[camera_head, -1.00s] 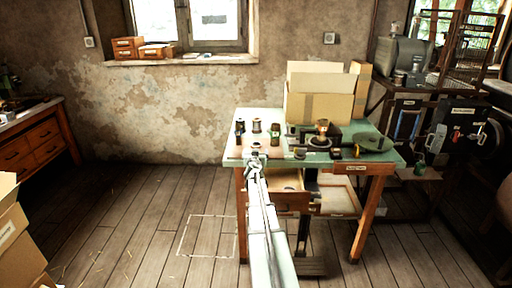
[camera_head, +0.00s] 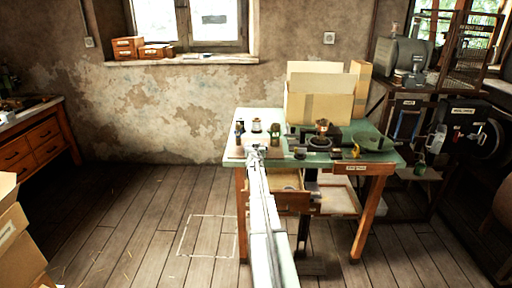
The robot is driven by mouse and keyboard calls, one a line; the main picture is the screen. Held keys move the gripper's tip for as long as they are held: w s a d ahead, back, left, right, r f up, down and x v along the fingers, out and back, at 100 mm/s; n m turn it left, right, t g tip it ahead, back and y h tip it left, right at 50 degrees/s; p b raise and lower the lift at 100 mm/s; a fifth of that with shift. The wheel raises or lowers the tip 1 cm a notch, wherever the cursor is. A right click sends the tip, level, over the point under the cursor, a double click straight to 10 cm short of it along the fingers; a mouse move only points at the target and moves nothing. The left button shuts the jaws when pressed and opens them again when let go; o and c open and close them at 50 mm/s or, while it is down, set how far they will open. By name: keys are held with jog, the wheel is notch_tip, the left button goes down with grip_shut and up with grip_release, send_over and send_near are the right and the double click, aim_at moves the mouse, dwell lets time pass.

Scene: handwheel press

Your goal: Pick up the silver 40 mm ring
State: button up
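The green-topped table (camera_head: 345,130) stands right of centre with several small parts near its left end. A pale silvery cylindrical piece (camera_head: 256,125) stands between two dark upright pieces, one to the left (camera_head: 239,127) and one to the right (camera_head: 275,129). I cannot tell which piece, if any, is the silver 40 mm ring. My gripper (camera_head: 256,150) is at the table's front left edge, just in front of these pieces as seen here. Its fingers are too small to tell whether they are open or hold anything. My arm hides part of the table edge.
A cardboard box (camera_head: 319,106) stands at the back of the table. A black press-like fixture (camera_head: 320,141) sits in front of it. A drawer (camera_head: 291,200) is open under the tabletop. Dark machinery (camera_head: 455,130) stands to the right.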

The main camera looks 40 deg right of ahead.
jog(key=shift+c, duration=0.2)
jog(key=c, duration=1.2)
jog(key=shift+r, duration=0.15)
jog(key=shift+r, duration=4.9)
jog(key=shift+s+f, duration=0.1)
